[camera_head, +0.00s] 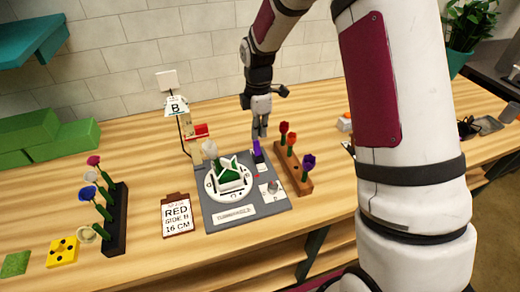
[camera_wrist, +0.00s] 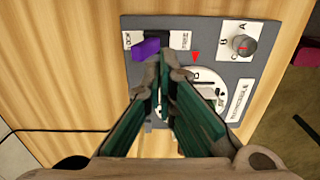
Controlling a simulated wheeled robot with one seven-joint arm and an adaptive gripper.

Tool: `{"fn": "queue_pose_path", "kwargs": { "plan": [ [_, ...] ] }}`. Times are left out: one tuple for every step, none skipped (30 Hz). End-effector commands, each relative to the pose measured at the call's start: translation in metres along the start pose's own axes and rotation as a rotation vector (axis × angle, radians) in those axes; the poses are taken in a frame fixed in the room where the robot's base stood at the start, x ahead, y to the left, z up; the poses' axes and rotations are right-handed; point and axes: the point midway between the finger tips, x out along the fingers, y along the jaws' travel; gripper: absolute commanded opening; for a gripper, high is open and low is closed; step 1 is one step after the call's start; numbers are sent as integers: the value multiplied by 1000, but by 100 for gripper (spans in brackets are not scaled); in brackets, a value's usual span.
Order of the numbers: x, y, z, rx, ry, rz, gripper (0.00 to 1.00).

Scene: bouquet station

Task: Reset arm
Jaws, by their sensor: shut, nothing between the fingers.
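My gripper (camera_head: 262,128) is shut and empty, pointing down above the back right edge of the grey station board (camera_head: 222,222). In the wrist view the closed fingers (camera_wrist: 163,72) are above the board, close to a purple lever (camera_wrist: 147,48); I cannot tell whether they touch. The purple lever also shows in the head view (camera_head: 257,152). A white round dial plate (camera_head: 230,195) with a green and white holder sits on the board. A knob (camera_wrist: 243,45) with A, B and C marks is at the board's corner.
A wooden rack (camera_head: 298,182) with red, orange and purple flowers stands right of the board. A dark rack (camera_head: 116,222) with several flowers stands left. A clipboard (camera_head: 177,215) reads "RED SIDE B 16 CM". Green blocks (camera_head: 35,140) sit at the back left.

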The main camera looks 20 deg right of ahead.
Motion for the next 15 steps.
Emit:
{"fn": "queue_pose_path", "kwargs": {
  "plan": [
    [0,0,0,0,0,0,0],
    [0,0,0,0,0,0,0],
    [0,0,0,0,0,0,0],
    [0,0,0,0,0,0,0],
    [0,0,0,0,0,0,0],
    [0,0,0,0,0,0,0],
    [0,0,0,0,0,0,0],
    [0,0,0,0,0,0,0],
    [-3,-1,0,7,-1,4,0],
    [-8,-2,0,20,-2,10,0],
    [-14,-4,0,38,-3,16,0],
    [-25,-7,0,66,-5,27,0],
    [-34,-10,1,93,-6,37,0],
    [-44,-14,1,123,-7,47,0],
    [-58,-20,1,170,-8,64,0]
  ]
}}
